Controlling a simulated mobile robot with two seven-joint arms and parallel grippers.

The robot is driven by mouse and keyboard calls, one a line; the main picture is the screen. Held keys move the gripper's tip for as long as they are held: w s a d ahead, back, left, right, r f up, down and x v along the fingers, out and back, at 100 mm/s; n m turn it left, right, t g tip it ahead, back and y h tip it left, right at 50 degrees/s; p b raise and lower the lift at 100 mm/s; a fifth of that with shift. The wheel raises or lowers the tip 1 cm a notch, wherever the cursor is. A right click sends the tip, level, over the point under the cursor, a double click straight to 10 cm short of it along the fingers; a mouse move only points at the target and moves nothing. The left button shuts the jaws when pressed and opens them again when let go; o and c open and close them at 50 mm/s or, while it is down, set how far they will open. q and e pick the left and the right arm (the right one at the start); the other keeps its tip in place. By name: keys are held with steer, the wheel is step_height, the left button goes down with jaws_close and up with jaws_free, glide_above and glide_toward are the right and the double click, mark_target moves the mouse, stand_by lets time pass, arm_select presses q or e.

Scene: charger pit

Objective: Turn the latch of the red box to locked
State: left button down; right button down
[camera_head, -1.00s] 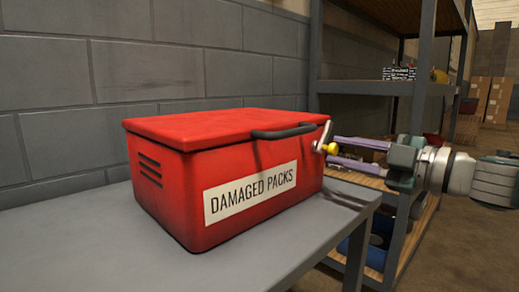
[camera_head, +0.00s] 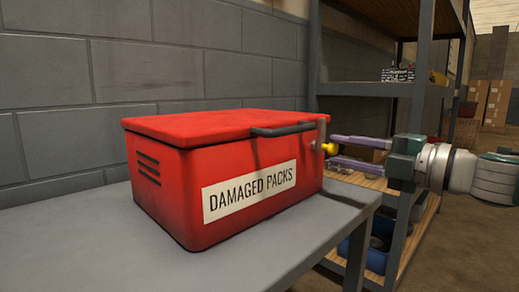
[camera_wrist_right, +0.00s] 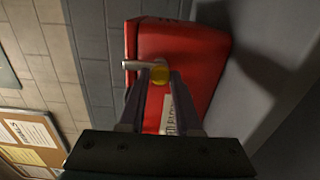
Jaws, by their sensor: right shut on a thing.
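The red box (camera_head: 165,190) with a "DAMAGED PACKS" label sits closed on a grey table. Its latch (camera_head: 320,132) is on the right side: a metal lever that looks about upright in the head view, with a yellow knob (camera_head: 329,148). My right gripper (camera_head: 332,150) comes in from the right and is shut on the latch, its two purple fingers on either side of the knob. The right wrist view shows the knob (camera_wrist_right: 159,74) between the fingertips and the lever (camera_wrist_right: 135,64) pointing left. My left gripper is not in view.
The grey table (camera_head: 285,245) has free room in front of the box. A block wall (camera_head: 200,60) stands close behind. A metal shelf unit (camera_head: 425,60) with goods stands behind my right gripper.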

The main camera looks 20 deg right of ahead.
stand_by(0.3)
steer(key=c, duration=0.6)
jaws_free()
steer(key=p+v, duration=0.3)
steer(key=v, duration=0.7)
